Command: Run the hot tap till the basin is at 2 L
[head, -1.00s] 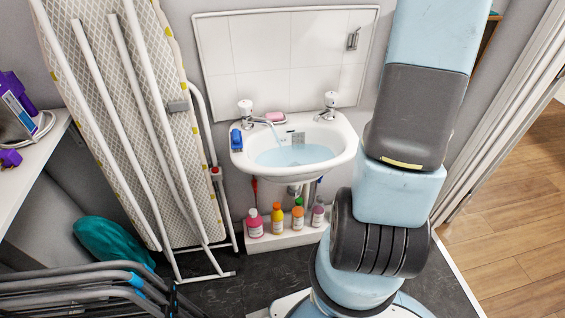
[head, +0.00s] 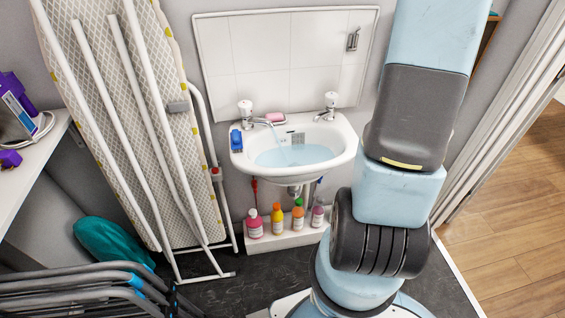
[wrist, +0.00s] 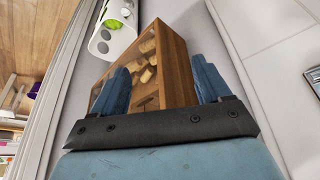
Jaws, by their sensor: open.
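The white basin (head: 345,157) hangs on the wall in the head view and holds pale blue water (head: 293,156). Its left tap (head: 248,112) is running, with a thin stream falling into the water. The right tap (head: 328,107) shows no stream. I cannot read hot or cold marks or any litre level; a small marked patch at the basin's back is too small to read. My gripper (wrist: 160,85) shows in the wrist view with its two blue fingers apart and nothing between them. It is out of the head view, away from the taps.
A pink soap (head: 275,117) and a blue item (head: 236,140) lie on the basin's rim. Several bottles (head: 277,218) stand on a ledge below. An ironing board (head: 170,130) leans at left. In the wrist view, a wooden cabinet (wrist: 178,60) lies beyond the fingers.

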